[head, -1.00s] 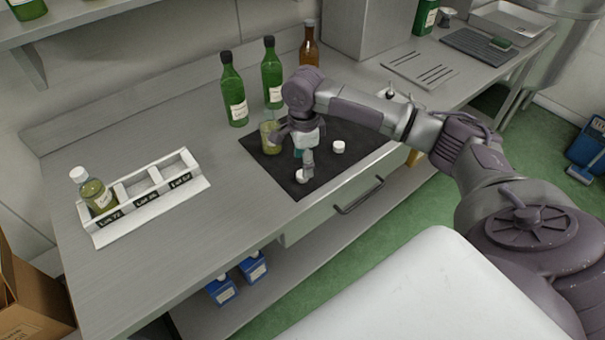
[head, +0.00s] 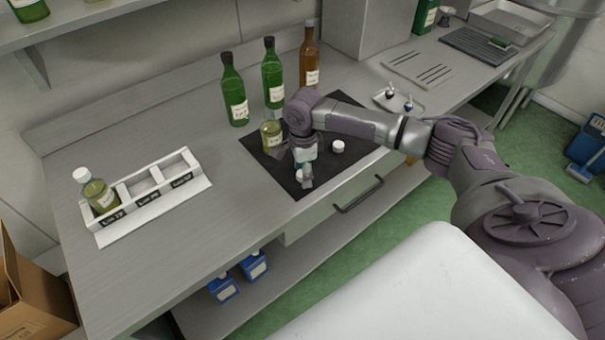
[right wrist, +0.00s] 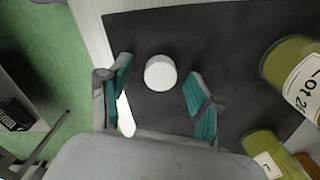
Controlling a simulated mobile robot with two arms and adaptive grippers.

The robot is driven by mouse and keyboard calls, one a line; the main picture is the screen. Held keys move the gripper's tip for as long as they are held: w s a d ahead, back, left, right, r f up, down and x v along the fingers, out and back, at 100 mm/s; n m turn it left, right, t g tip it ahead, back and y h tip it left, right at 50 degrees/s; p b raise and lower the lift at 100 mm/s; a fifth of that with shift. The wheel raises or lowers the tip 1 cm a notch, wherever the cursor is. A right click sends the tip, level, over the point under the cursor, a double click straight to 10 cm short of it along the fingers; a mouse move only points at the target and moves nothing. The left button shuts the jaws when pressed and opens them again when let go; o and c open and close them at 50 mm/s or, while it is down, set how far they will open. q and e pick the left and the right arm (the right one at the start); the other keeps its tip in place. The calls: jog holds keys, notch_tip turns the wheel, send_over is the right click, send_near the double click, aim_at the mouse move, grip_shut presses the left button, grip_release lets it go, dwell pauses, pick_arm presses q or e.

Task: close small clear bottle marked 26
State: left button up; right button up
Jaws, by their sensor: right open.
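The small clear bottle marked 26 (right wrist: 292,78) holds yellow-green oil and shows at the right of the right wrist view, its label reading "Lot 26". In the head view a small clear bottle (head: 270,135) stands on the dark mat (head: 312,187) beside my right gripper, partly hidden by it. My right gripper (head: 299,168) is open, low over the mat. A white cap (right wrist: 160,72) lies between its spread teal-padded fingers, apart from both. Another white cap (head: 338,146) lies on the mat to the right. My left gripper is not in view.
A second yellow-green bottle (right wrist: 268,155) shows at the lower right of the wrist view. Tall green bottles (head: 234,95) and a brown bottle (head: 309,60) stand behind the mat. A white rack (head: 150,200) holds one capped bottle (head: 97,192). The bench between is clear.

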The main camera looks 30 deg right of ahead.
jog(key=c, duration=0.8)
jog(key=shift+r, duration=0.1)
jog(key=shift+r, duration=0.55)
notch_tip(320, 180, up, 3)
jog(key=shift+f+b, duration=0.1)
jog(key=shift+b, duration=0.45)
jog(key=s+d+r, duration=0.1)
jog(key=s+r, duration=0.1)
jog(key=s, duration=0.1)
jog(key=s+d+r+b, duration=0.1)
jog(key=s+r, duration=0.1)
jog(key=s, duration=0.2)
jog(key=s+d+r, duration=0.1)
jog(key=s+r, duration=0.2)
jog(key=s, duration=0.1)
jog(key=shift+s, duration=0.15)
